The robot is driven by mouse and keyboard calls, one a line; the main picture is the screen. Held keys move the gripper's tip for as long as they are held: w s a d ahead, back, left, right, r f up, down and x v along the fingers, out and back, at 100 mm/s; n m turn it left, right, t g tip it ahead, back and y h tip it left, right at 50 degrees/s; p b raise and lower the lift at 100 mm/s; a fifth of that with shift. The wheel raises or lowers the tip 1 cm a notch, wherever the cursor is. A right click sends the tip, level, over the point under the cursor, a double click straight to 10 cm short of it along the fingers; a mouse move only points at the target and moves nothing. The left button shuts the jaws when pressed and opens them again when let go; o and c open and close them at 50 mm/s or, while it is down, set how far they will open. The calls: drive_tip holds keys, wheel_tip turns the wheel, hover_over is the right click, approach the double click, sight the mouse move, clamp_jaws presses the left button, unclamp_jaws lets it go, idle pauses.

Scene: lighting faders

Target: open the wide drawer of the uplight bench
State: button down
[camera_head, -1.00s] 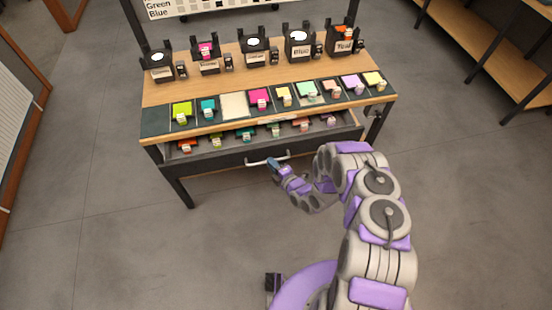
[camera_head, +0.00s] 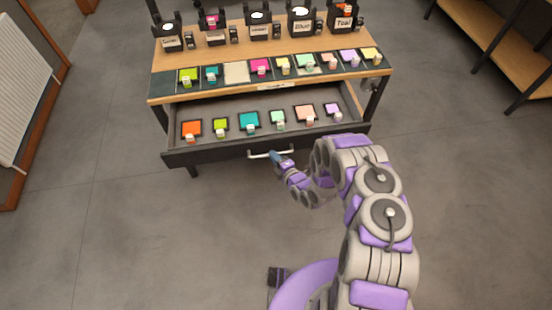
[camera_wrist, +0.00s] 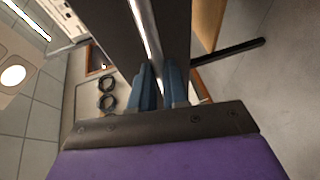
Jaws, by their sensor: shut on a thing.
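The uplight bench (camera_head: 160,89) has a wooden top, and its wide drawer (camera_head: 215,152) stands pulled well out at the front. Inside the drawer lie several coloured gel pieces, among them an orange one (camera_head: 191,128) and a teal one (camera_head: 249,119). A pale bar handle (camera_head: 262,154) is on the drawer front. My gripper (camera_head: 278,157) is shut on the handle, near its right part. In the wrist view, the blue fingers (camera_wrist: 158,88) close around the bright handle bar (camera_wrist: 147,32), with the dark drawer front beside it.
A wooden shelf (camera_head: 510,60) is at the right and a white radiator (camera_head: 22,105) at the left. Floor before the drawer is clear.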

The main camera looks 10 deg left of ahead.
drive_tip(key=shift+s+a+f, duration=0.15)
drive_tip(key=shift+a, duration=0.05)
drive_tip(key=c, duration=1.5)
unclamp_jaws()
drive_tip(key=o, duration=0.4)
drive_tip(key=shift+d, duration=0.1)
drive_tip(key=v, duration=1.7)
drive_tip(key=shift+p, duration=0.35)
drive_tip(key=shift+d, duration=0.1)
